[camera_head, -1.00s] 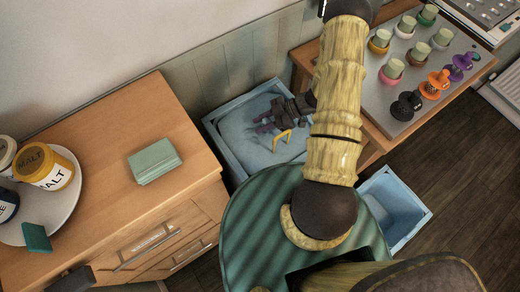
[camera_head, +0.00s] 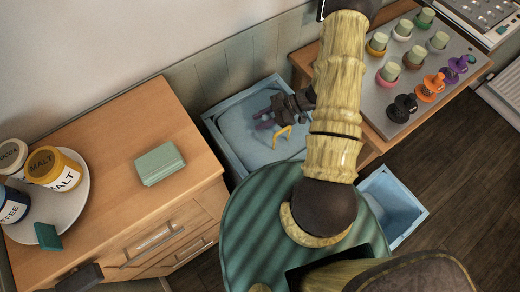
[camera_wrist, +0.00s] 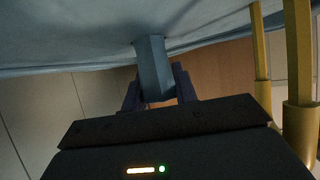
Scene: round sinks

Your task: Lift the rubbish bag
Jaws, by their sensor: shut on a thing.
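The rubbish bag (camera_head: 243,133) is pale blue and sits in a light blue square bin (camera_head: 213,132) between the two wooden units. My gripper (camera_head: 266,116) reaches down to the bag's top, to the left of the loop. In the wrist view, my gripper (camera_wrist: 153,85) is shut on a narrow blue-grey piece (camera_wrist: 152,62) that meets the pale bag surface (camera_wrist: 80,35) above. Yellow bars (camera_wrist: 261,60) show to the right of the fingers. My forearm hides part of the bin's right side.
A wooden cabinet (camera_head: 110,140) stands at left, with a green box (camera_head: 160,163) and a plate of jars (camera_head: 45,215). A wooden unit at right carries a grey tray (camera_head: 385,95) of cups and stampers. Another blue bin (camera_head: 405,210) stands on the open floor at right.

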